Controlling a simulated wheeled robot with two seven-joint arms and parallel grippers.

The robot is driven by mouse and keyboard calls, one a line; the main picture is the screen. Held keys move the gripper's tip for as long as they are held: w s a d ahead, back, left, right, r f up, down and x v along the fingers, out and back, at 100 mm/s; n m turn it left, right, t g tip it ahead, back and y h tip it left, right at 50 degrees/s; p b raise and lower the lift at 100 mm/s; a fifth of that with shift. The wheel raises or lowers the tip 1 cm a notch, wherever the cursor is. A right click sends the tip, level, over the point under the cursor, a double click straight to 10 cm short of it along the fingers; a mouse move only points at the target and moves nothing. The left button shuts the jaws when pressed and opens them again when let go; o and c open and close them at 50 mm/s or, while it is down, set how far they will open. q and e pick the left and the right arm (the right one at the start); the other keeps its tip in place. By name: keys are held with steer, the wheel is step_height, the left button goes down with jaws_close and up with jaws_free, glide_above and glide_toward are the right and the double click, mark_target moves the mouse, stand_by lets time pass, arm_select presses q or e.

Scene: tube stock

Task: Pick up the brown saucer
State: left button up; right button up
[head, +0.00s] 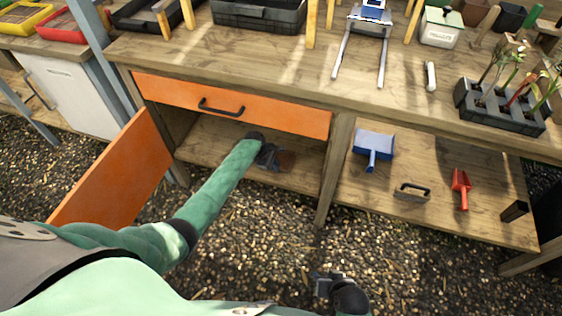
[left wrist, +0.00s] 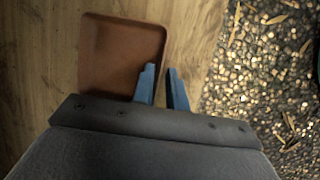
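The brown saucer (head: 286,160) is square with rounded corners and lies on the lower shelf inside the open cabinet bay, under the orange drawer. The left wrist view shows it flat on the wood (left wrist: 118,50), with its lower part hidden by my gripper. My left gripper (head: 270,157) is at the saucer; in the left wrist view its blue fingers (left wrist: 162,75) straddle the saucer's right edge, one over the saucer side and one outside, with a narrow gap between them. No firm hold shows. My right gripper (head: 325,284) hangs over the gravel, away from the bench; its finger opening is unclear.
The orange door (head: 118,178) stands open left of my left arm. The orange drawer (head: 230,103) is shut above the bay. The right shelf holds a blue dustpan-like scoop (head: 373,148), a brush (head: 412,191) and a red scoop (head: 461,187). Gravel lies in front.

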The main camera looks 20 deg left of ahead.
arm_select(q)
steer(key=shift+w+d+f, duration=0.1)
steer(key=shift+d+f, duration=0.15)
steer(key=shift+f, duration=0.25)
arm_select(e)
steer(key=shift+f, duration=0.3)
arm_select(q)
jaws_close()
